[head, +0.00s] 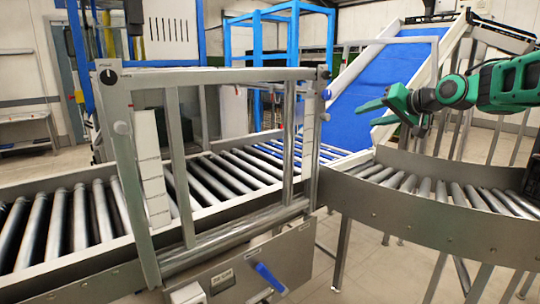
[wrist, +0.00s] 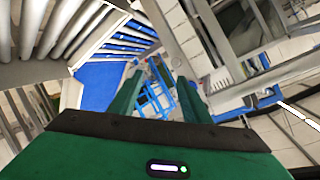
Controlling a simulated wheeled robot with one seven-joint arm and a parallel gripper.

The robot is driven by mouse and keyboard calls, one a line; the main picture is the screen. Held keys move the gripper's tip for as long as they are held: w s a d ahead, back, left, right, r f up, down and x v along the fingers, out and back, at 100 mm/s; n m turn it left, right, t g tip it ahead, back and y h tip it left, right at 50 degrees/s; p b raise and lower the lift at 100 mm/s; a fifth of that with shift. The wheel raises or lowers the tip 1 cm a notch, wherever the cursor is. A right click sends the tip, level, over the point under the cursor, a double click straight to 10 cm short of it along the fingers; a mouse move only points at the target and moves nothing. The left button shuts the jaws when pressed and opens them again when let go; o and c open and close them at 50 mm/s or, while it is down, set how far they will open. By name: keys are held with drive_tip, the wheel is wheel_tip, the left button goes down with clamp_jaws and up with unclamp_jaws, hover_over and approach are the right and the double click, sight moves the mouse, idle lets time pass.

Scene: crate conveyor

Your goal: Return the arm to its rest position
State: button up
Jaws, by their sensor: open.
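My gripper (head: 378,112) is at the right of the head view, raised above the curved roller section. It is green, and its two fingers point left toward the blue belt. In the wrist view my gripper (wrist: 160,95) shows two green fingers apart with nothing between them. My green arm reaches in from the right edge of the head view. Its base is out of view.
A straight roller conveyor (head: 90,215) with a metal frame gate (head: 225,75) fills the left and middle. A curved roller conveyor (head: 430,215) lies below my arm. A blue inclined belt (head: 355,105) rises behind it. No crate shows on the rollers.

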drive_tip(key=s+d+f+m+g+h, duration=0.1)
drive_tip(key=s+d+f+g+h, duration=0.25)
drive_tip(key=s+f, duration=0.6)
drive_tip(key=s+d+f+m+g+h, duration=0.1)
drive_tip(key=s+d+f+g+h, duration=0.2)
drive_tip(key=s+f, duration=0.65)
drive_tip(key=s+f+g, duration=0.3)
drive_tip(key=s+f, duration=0.1)
drive_tip(key=s, duration=1.1)
drive_tip(key=s+d+f+m+g+y, duration=0.1)
drive_tip(key=s+f+g, duration=0.2)
drive_tip(key=s, duration=1.3)
drive_tip(key=shift+d+f, duration=0.25)
drive_tip(key=shift+f, duration=0.7)
drive_tip(key=shift+w+f, duration=0.25)
drive_tip(key=shift+w, duration=0.35)
